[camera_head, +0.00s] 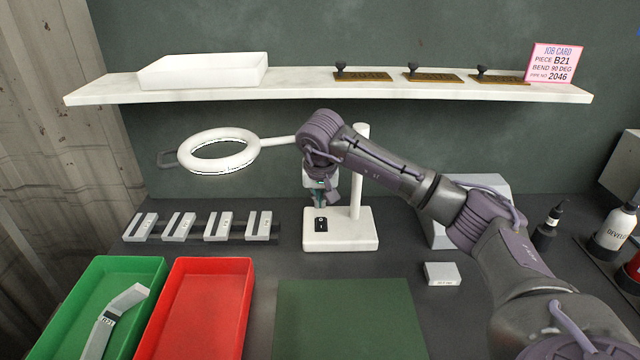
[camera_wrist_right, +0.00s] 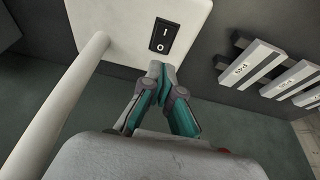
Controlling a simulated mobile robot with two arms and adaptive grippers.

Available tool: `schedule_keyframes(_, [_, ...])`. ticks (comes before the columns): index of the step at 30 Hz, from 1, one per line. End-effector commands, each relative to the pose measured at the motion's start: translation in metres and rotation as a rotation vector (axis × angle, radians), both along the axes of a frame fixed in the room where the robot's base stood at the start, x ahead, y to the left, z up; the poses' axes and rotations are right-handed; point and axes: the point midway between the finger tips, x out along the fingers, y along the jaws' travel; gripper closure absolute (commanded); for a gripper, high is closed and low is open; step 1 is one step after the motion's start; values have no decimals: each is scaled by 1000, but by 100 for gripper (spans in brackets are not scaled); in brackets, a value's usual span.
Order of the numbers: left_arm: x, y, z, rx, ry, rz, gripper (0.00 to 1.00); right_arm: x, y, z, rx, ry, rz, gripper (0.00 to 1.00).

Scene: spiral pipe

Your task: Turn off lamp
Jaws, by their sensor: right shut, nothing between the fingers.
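The lamp has a white ring head (camera_head: 218,150) on an arm, a white post (camera_head: 358,185) and a white base (camera_head: 352,228) on the workbench. A black rocker switch (camera_head: 321,225) marked I and O sits on the base's left part. It also shows in the right wrist view (camera_wrist_right: 162,35). My right gripper (camera_head: 320,205) points down just above the switch. In the right wrist view its fingertips (camera_wrist_right: 158,70) are together and empty, close to the switch's O end; I cannot tell if they touch it. My left gripper is out of view.
Grey numbered blocks (camera_head: 182,226) stand in a rack left of the base. A green tray (camera_head: 60,300) holding a bent metal piece and a red tray (camera_head: 205,300) stand at front left. A green mat (camera_head: 350,320) lies in front. A shelf (camera_head: 300,92) runs above.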

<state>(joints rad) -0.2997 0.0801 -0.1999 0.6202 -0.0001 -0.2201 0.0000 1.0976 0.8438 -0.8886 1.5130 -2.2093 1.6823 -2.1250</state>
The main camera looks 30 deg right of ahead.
Motion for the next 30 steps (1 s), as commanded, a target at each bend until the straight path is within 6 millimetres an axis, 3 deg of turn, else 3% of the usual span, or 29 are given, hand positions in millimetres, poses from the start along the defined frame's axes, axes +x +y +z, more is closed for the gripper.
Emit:
schedule_keyframes(3, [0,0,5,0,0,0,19,3,-2,-22,1,5,0,100])
schedule_keyframes(9, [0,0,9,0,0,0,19,6,-4,-44,1,2,1,100])
schedule_keyframes(23, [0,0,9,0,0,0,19,7,-4,-50,1,2,1,100])
schedule_keyframes(30, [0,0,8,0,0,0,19,9,-6,-60,52,86,-1,100])
